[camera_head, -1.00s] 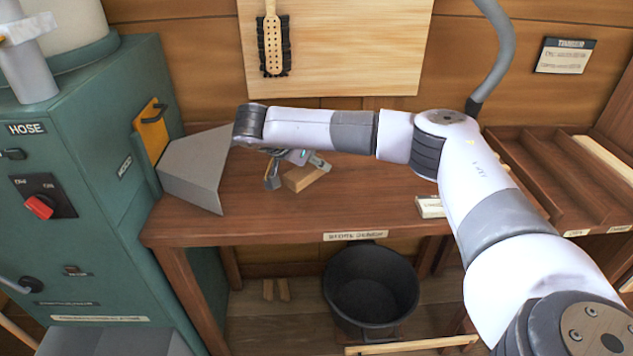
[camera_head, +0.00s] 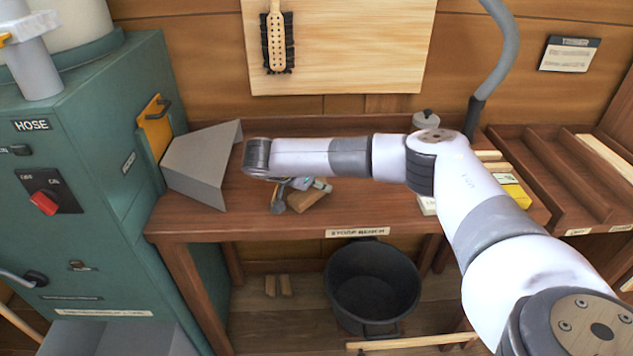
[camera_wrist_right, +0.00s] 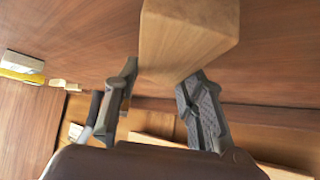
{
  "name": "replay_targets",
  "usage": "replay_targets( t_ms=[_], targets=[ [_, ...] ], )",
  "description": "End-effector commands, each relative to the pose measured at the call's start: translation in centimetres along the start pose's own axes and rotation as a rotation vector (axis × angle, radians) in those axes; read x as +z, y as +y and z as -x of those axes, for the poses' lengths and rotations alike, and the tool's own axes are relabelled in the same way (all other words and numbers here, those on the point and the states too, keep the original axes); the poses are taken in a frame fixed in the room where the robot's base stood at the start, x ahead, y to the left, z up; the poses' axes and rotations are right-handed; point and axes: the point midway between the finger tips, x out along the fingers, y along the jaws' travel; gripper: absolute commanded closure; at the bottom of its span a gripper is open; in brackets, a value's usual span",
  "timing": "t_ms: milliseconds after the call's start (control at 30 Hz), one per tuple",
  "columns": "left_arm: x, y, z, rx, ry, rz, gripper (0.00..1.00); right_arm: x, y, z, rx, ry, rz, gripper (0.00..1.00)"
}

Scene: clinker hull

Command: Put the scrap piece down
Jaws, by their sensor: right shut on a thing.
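The scrap piece, a light brown wooden block (camera_head: 309,199), is over the front part of the bench top (camera_head: 240,205). My right gripper (camera_head: 296,193) is shut on it, partly hidden under my forearm. In the right wrist view the block (camera_wrist_right: 190,35) fills the top middle, its near end between the two fingertips (camera_wrist_right: 158,85). I cannot tell whether the block touches the bench. My left gripper is not in view.
A grey sheet-metal hood (camera_head: 200,160) is left of the gripper, beside the green machine (camera_head: 100,190). A black bucket (camera_head: 372,285) stands below the bench. A divided wooden tray (camera_head: 560,185) is at the right. The bench front between hood and gripper is clear.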

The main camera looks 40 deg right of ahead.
Motion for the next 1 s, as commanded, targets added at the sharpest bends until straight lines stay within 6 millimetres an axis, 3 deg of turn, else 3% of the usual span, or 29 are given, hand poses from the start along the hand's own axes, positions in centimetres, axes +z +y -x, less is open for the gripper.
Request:
replay_targets(
  t_ms=[33, 67, 333, 767, 1000],
  targets=[
    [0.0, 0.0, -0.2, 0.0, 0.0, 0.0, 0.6, 0.3, 0.0, -0.2, 0.0, -0.001, 0.002, 0.93],
    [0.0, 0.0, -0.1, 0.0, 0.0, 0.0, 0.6, 0.3, 0.0, -0.2, 0.0, -0.002, 0.002, 0.62],
    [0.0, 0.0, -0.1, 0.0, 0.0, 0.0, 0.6, 0.3, 0.1, -0.2, 0.001, -0.003, 0.004, 0.44],
    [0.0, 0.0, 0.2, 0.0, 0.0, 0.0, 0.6, -0.2, 0.0, 0.5, -0.001, -0.003, 0.003, 0.43],
    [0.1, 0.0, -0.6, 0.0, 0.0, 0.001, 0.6, -0.1, -0.1, 5.0, -0.005, -0.001, 0.002, 0.43]
  ],
)
